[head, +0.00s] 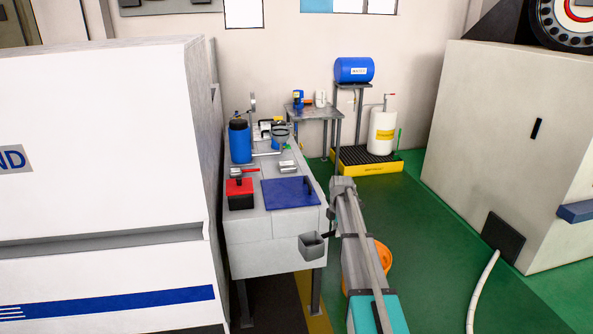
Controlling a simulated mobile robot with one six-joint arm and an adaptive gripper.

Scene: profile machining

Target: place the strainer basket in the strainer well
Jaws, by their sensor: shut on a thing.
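A grey open-topped box (312,245), which looks like the strainer basket, is at the front right corner of the grey bench-like unit (255,258). My gripper (327,235) is small and dark here, at the right side of this box, and appears shut on it. My arm comes up from the lower right and bends near the unit's right edge. I cannot make out the strainer well for sure.
A blue drum-like container (240,143) stands farther back on the unit. An orange round bin (381,262) is on the floor behind my arm. A white machine (110,150) closes off the left; a beige cabinet (510,140) stands right.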

